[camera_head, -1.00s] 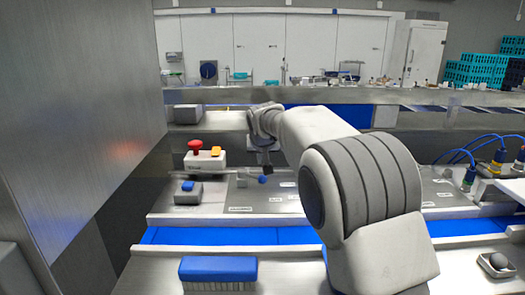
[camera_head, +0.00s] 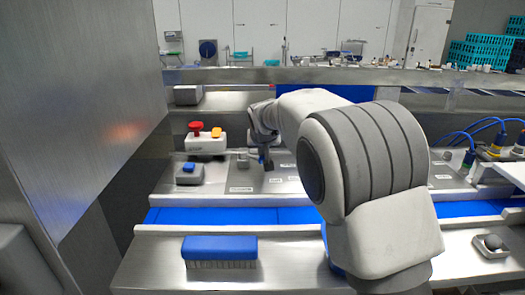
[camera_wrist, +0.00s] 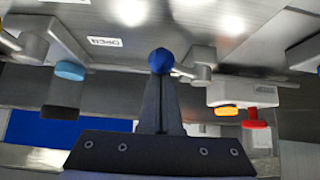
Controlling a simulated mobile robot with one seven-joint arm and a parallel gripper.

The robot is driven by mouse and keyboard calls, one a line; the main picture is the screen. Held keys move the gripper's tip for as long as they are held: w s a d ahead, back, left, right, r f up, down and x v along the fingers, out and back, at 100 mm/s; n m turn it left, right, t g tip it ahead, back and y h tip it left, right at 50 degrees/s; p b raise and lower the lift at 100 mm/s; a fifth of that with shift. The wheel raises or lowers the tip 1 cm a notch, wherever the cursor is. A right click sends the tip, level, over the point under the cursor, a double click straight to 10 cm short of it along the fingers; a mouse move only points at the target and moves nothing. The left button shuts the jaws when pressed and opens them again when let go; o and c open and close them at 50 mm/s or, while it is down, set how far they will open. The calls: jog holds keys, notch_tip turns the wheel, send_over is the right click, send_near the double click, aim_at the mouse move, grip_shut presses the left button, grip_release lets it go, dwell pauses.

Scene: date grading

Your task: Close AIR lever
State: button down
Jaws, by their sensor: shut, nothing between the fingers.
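The AIR lever shows in the wrist view as a grey arm (camera_wrist: 187,70) ending in a round blue knob (camera_wrist: 161,60). A label reading OPEN (camera_wrist: 103,41) lies to the left of the knob on the steel panel. My gripper (camera_wrist: 160,82) is shut and empty, its fingertips right at the knob, overlapping it; I cannot tell whether they touch. In the head view my gripper (camera_head: 267,165) is over the panel, next to the small blue knob (camera_head: 262,156), which is partly hidden by the fingers.
A box with a red button and a yellow button (camera_head: 206,143) stands left of the lever. A grey block with a blue top (camera_head: 189,174) is in front of it. A blue conveyor belt (camera_head: 235,216) runs across, and a blue brush (camera_head: 219,246) lies nearer. A steel wall (camera_head: 85,110) is at left.

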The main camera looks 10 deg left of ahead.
jog(key=shift+s+a+f+m+h+b, duration=0.1)
jog(key=shift+s+m+h+b, duration=0.15)
jog(key=shift+m+h+b, duration=0.25)
jog(key=shift+s+a+f+m+h+b, duration=0.1)
jog(key=shift+s+a+m+h+b, duration=0.2)
jog(key=shift+s+m+h+b, duration=0.4)
jog(key=shift+s+a+m+h+b, duration=0.25)
jog(key=shift+m+h+b, duration=0.2)
jog(key=shift+m, duration=0.55)
jog(key=m+h+p, duration=0.1)
jog(key=s+a+m+h+p, duration=0.1)
jog(key=m, duration=0.1)
jog(key=shift+s+r+m+h, duration=0.2)
jog(key=shift+r+m+h, duration=0.05)
jog(key=shift+r+m, duration=0.1)
jog(key=shift+s+a+f+m+g+h+p, duration=0.1)
jog(key=shift+s+a+m+g+h+p, duration=0.1)
jog(key=shift+a+m+g+h+p, duration=0.3)
jog(key=shift+s+a+m+g+h+p, duration=0.1)
jog(key=shift+s+m+g+h+p, duration=0.1)
jog(key=shift+m+h+p, duration=0.3)
jog(key=shift+s+a+p, duration=0.15)
jog(key=shift+a+p, duration=0.05)
jog(key=shift+p, duration=0.1)
jog(key=shift+a+f, duration=0.1)
